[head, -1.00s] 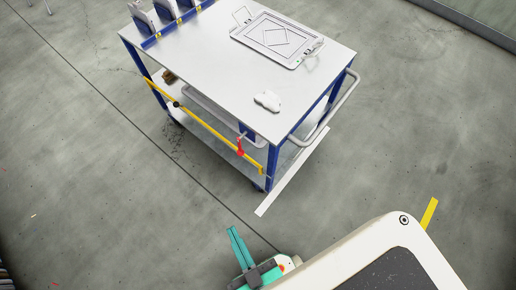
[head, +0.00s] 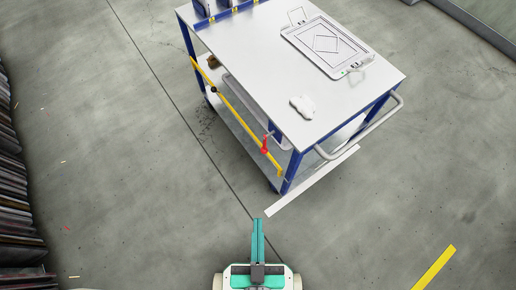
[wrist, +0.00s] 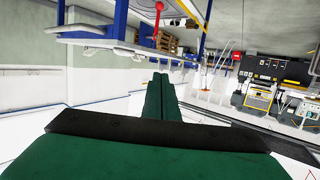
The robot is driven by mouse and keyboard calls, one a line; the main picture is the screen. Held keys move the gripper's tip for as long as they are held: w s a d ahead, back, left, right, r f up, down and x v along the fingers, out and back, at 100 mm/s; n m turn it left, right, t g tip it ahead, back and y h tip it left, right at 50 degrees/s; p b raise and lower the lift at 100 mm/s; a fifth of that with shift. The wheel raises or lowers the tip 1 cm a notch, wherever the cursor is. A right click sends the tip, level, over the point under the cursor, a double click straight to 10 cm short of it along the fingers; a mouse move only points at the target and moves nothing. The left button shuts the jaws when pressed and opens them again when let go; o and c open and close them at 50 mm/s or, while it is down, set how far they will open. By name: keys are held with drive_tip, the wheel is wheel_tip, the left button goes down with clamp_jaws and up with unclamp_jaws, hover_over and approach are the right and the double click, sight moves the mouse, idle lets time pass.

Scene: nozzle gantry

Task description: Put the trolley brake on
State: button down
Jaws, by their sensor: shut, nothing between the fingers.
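The trolley (head: 262,60) has a white top, blue legs and a lower shelf, and stands ahead of me on the concrete floor. A yellow bar (head: 235,108) runs along its near side. A red-handled lever (head: 265,145) sits near that bar's front end, and the red part also shows in the wrist view (wrist: 158,12). I cannot tell from the picture whether the brake is on. My gripper (head: 257,222), with green fingers, is shut and empty, in front of the trolley's near corner and apart from it. Its fingers also show in the wrist view (wrist: 160,80).
A grey push handle (head: 372,130) sticks out at the trolley's right end. A white strip (head: 312,182) and a yellow strip (head: 433,268) mark the floor. Dark stacked sheets (head: 15,190) stand at left. The floor between is clear.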

drive_tip(key=w+a+f+n+g+h, duration=0.1)
drive_tip(key=w+a+f+n+g, duration=0.15)
drive_tip(key=f, duration=1.05)
drive_tip(key=w+a+f+n+g+h, duration=0.1)
drive_tip(key=w+f+n+g, duration=0.2)
drive_tip(key=f, duration=0.9)
drive_tip(key=w+a+f+n+g, duration=0.1)
drive_tip(key=w+f+n+g, duration=0.2)
drive_tip(key=f, duration=1)
drive_tip(key=w+a+r+n+t+h, duration=0.15)
drive_tip(key=w+h, duration=0.25)
drive_tip(key=w, duration=0.5)
drive_tip(key=w+r+n+t+h, duration=0.1)
drive_tip(key=w+r+t+h, duration=0.15)
drive_tip(key=w, duration=0.65)
drive_tip(key=w+a+r+t+h, duration=0.1)
drive_tip(key=w+a+r+h, duration=0.2)
drive_tip(key=r, duration=0.6)
drive_tip(key=w+h, duration=0.1)
drive_tip(key=w, duration=0.1)
drive_tip(key=shift+w+a+t, duration=0.35)
drive_tip(key=shift+w+a, duration=0.05)
drive_tip(key=shift+d, duration=0.1)
